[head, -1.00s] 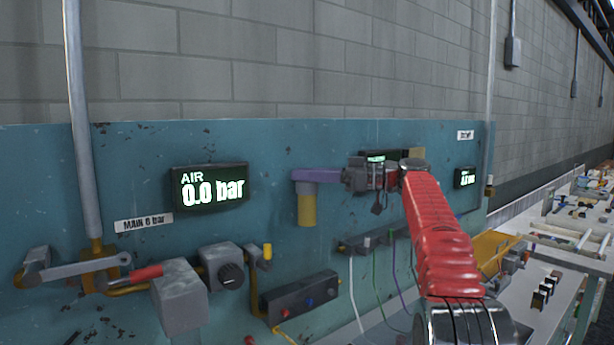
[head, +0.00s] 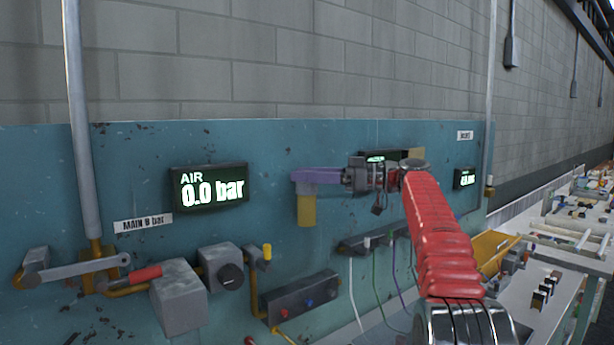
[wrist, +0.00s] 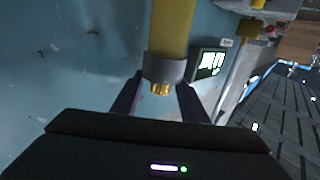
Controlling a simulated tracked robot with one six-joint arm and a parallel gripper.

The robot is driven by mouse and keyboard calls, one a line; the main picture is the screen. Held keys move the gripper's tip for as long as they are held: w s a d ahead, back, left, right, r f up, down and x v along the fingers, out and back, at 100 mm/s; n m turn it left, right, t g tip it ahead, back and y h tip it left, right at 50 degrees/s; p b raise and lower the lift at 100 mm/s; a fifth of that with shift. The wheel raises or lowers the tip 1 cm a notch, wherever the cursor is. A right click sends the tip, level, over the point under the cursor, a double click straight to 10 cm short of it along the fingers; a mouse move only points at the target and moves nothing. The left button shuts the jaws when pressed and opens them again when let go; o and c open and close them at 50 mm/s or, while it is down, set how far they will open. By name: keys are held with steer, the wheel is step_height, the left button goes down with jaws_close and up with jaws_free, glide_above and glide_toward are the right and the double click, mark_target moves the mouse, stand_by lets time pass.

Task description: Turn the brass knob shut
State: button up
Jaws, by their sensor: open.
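The brass knob (wrist: 162,89) shows in the wrist view as a small ribbed golden end below a grey collar (wrist: 164,69) on a yellow cylinder (wrist: 172,28). My gripper (wrist: 160,82) is open, with one dark finger on each side of the knob and collar. Gaps show on both sides, so the fingers do not appear to press on it. In the head view my gripper (head: 350,178) is at the panel, beside a purple part (head: 316,175) with a yellow cylinder (head: 307,210) below it. I cannot make out the knob there.
A teal panel (head: 270,150) stands close behind. It bears an AIR display (head: 209,187) reading 0.0 bar, a grey lever (head: 85,267), a grey block (head: 180,296) and a box with buttons (head: 302,298). A cluttered bench (head: 570,230) runs along the right.

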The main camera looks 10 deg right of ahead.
steer(key=v, duration=1.3)
steer(key=shift+d, duration=0.35)
steer(key=shift+s+f, duration=0.1)
steer(key=shift+s, duration=0.1)
